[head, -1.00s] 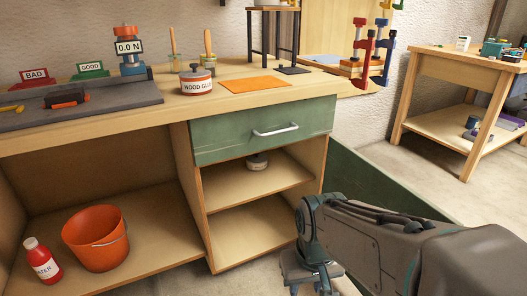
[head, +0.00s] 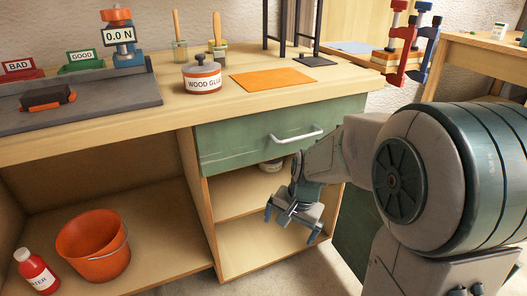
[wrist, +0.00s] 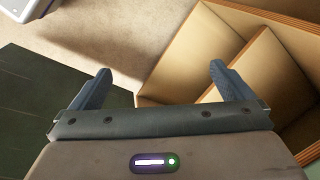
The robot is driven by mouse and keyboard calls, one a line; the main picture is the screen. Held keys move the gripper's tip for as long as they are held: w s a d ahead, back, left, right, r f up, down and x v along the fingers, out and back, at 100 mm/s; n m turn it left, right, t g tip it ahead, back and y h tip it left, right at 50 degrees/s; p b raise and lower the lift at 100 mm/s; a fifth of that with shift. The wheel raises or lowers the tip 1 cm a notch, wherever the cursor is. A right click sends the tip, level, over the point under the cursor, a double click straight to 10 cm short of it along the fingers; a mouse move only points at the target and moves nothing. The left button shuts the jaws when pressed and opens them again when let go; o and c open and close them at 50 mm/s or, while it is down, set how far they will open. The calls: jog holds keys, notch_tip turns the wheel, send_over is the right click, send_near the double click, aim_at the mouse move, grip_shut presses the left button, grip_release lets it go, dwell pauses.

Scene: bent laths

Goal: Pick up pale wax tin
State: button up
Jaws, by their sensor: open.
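A small pale tin (head: 271,165) with a dark lid stands on the upper shelf of the open cabinet, under the green drawer. My arm and the drawer's lower edge partly hide it in the head view, and its label cannot be read there. My gripper (head: 293,222) is open and empty in front of the shelves, lower than the tin and a little to its right. In the wrist view my gripper (wrist: 160,88) has its two blue fingers spread apart, with floor and cabinet edge beyond; the tin does not show there.
The shelf boards (head: 240,192) and cabinet side walls bound the opening. The green drawer (head: 280,135) with its handle is shut above. A green door panel (wrist: 40,110) stands swung out. An orange bucket (head: 92,246) and red bottle (head: 36,272) stand in the left bay.

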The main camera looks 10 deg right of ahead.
jog(key=w+f+m+t+y, duration=0.1)
jog(key=w+f+m+y, duration=0.1)
jog(key=w+f+m, duration=0.4)
jog(key=w+f+m+t+y, duration=0.1)
jog(key=w+m, duration=0.3)
jog(key=w, duration=0.5)
jog(key=m+t+y, duration=0.1)
jog(key=m+t, duration=0.5)
jog(key=m, duration=0.4)
send_near(271, 162)
jog(key=s+a+f, duration=0.1)
jog(key=f, duration=0.1)
jog(key=s+f, duration=0.1)
jog(key=f, duration=0.1)
jog(key=s+a+f, duration=0.1)
jog(key=s+f, duration=0.1)
jog(key=shift+a+b, duration=0.3)
jog(key=shift+b, duration=0.1)
jog(key=w+m+t, duration=0.1)
jog(key=w+m, duration=0.1)
jog(key=w+r+m+t+h, duration=0.1)
jog(key=w+m, duration=0.1)
jog(key=w, duration=0.1)
jog(key=w+r+m+t+h+b, duration=0.1)
jog(key=w+m, duration=0.1)
jog(key=w, duration=0.1)
jog(key=shift+d+r, duration=0.15)
jog(key=shift+d, duration=0.05)
jog(key=shift+b+x, duration=1.5)
jog(key=shift+x, duration=2.2)
